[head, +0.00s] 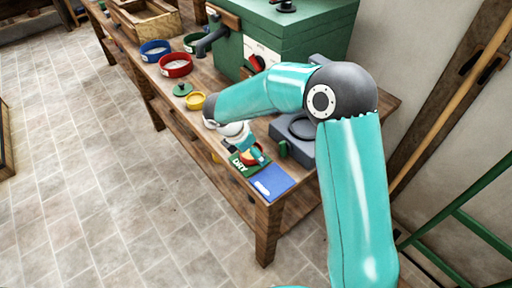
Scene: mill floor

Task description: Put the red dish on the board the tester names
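A green board (238,165) marked "DRY" lies near the front end of the bench. A blue board (270,184) with a white label, too small to read, lies beside it. A small red and yellow item (249,158) sits at the green board, partly hidden by my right gripper (254,155). I cannot tell whether it is a dish or whether the fingers grip it. A red dish (176,70) with pale contents stands farther back on the bench. My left gripper is out of view.
A blue dish (154,51), a green dish (191,45), a green lid-like piece (182,90) and a yellow dish (196,102) stand on the bench. A grey device (306,146) is right of the boards. A large green machine (300,35) and a wooden tray (144,21) stand behind.

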